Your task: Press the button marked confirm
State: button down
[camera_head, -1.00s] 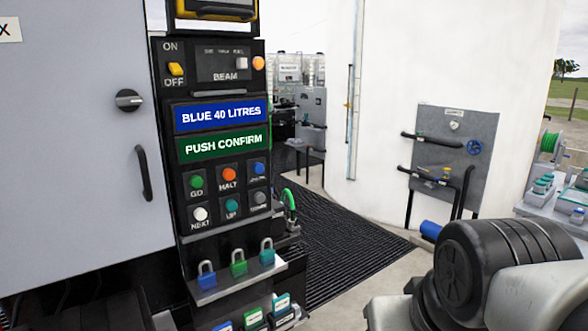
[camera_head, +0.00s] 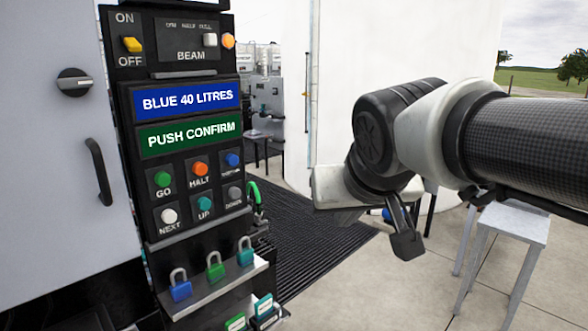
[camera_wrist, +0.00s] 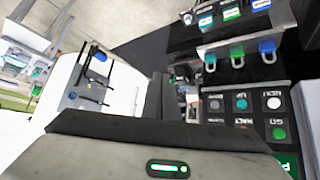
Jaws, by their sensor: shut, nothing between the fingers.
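The black control panel (camera_head: 190,75) stands at left in the head view. Its green screen reads PUSH CONFIRM (camera_head: 190,135) and its blue screen reads BLUE 40 LITRES (camera_head: 190,100). Below are a green GO button (camera_head: 162,179), an orange HALT button (camera_head: 200,169), a blue button (camera_head: 232,160) whose label is too small to read, a white NEXT button (camera_head: 169,215), a teal UP button (camera_head: 204,204) and a grey DOWN button (camera_head: 235,193). My gripper (camera_head: 406,245) is shut and empty, right of the panel and apart from it. The wrist view shows the buttons upside down at right.
A yellow ON/OFF switch (camera_head: 132,44) and BEAM switch (camera_head: 210,40) sit above the screens. A grey cabinet door with a black handle (camera_head: 99,171) is left. A small table (camera_head: 510,222) stands right.

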aim_at(233, 160)
jog(key=w+a+r+t+y+b, duration=0.1)
jog(key=w+a+r, duration=0.1)
jog(key=a, duration=0.4)
jog(key=w+a+r+n+y, duration=0.1)
jog(key=w+a+r, duration=0.1)
jog(key=w+a, duration=0.2)
jog(key=shift+w+a+n+t+b, duration=0.3)
jog(key=shift+w+a+t+b, duration=0.1)
jog(key=shift+a, duration=0.75)
jog(key=shift+r, duration=0.1)
jog(key=w+a+p, duration=0.2)
jog(key=w+a, duration=0.3)
jog(key=a, duration=0.1)
jog(key=shift+w+a, duration=0.25)
jog(key=shift+w, duration=0.1)
dwell(0.6)
jog(key=shift+w+a, duration=0.3)
